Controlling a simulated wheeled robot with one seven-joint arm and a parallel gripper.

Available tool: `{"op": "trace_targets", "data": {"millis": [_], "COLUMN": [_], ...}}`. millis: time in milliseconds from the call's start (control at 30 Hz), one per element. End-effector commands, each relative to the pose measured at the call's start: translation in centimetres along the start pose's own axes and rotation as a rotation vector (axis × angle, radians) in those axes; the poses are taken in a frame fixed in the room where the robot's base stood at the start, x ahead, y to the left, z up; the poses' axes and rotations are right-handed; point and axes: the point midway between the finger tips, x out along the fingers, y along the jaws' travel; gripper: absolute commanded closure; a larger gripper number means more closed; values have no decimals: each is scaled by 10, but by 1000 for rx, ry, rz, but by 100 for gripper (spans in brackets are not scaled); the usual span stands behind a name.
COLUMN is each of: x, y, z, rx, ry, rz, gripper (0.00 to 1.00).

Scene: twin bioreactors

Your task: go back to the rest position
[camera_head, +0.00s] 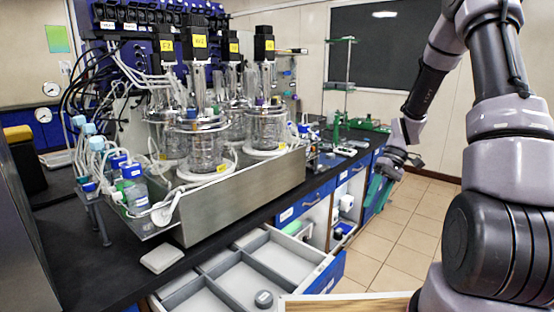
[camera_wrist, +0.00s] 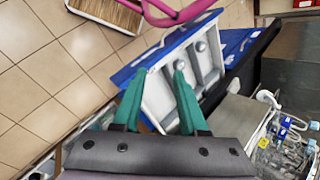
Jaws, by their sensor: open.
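My gripper (camera_wrist: 160,73) shows in the wrist view with two teal fingers apart and nothing between them. In the head view my gripper (camera_head: 377,196) hangs at the right, fingers pointing down, in front of the bench's blue cabinet fronts and above the tiled floor. The bioreactors, with glass vessels (camera_head: 197,148) and black motor heads, stand in a steel tray (camera_head: 237,202) on the bench, well to the left of my gripper. In the wrist view an open drawer (camera_wrist: 157,102) lies beyond and below my fingertips.
The open drawer (camera_head: 240,283) with grey dividers juts out below the bench and holds a round grey piece (camera_head: 264,299). A green stand (camera_head: 338,122) is at the bench's far end. A wooden-topped surface (camera_head: 345,304) lies at the bottom edge.

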Motion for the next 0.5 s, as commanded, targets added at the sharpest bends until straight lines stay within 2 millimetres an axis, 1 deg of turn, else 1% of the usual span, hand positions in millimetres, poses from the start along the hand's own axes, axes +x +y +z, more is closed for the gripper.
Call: {"op": "trace_targets", "data": {"millis": [33,200,367,500], "x": [-14,-51,-81,-104], "y": [-10,-40,-68,-95], "z": [3,17,34,51], "rx": [13,84,149,200], "ry": [24,113,215,318], "rz": [41,156,245,307], "gripper": [58,58,58,58]}}
